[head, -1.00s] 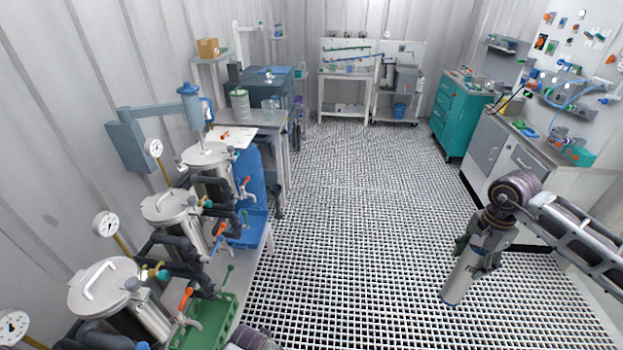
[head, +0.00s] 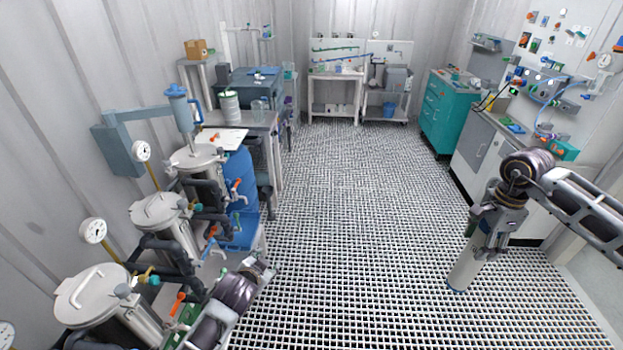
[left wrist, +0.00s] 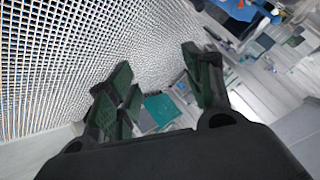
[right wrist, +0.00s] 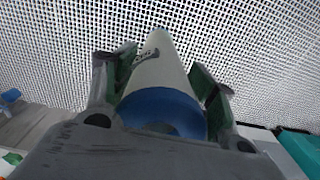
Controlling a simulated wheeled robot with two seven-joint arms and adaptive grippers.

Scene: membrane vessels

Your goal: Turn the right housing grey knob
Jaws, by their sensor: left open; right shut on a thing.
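Three steel housings with handled lids stand in a row at the left of the head view: a near one (head: 98,294), a middle one (head: 160,210) and a far one (head: 196,159), the rightmost in the picture. Orange and teal handles show on their pipework; I cannot pick out a grey knob. My left arm rises beside the near housing; in the left wrist view my left gripper (left wrist: 162,85) is open and empty. My right gripper (right wrist: 160,80) is shut around a pale cylinder (right wrist: 158,72) with a blue end, held over the floor grating.
A blue filter canister (head: 183,108) stands above the far housing. A blue barrel (head: 238,178) and a workbench (head: 258,128) are beyond it. A teal drawer cabinet (head: 447,108) and a counter (head: 478,152) line the right. The grating between is clear.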

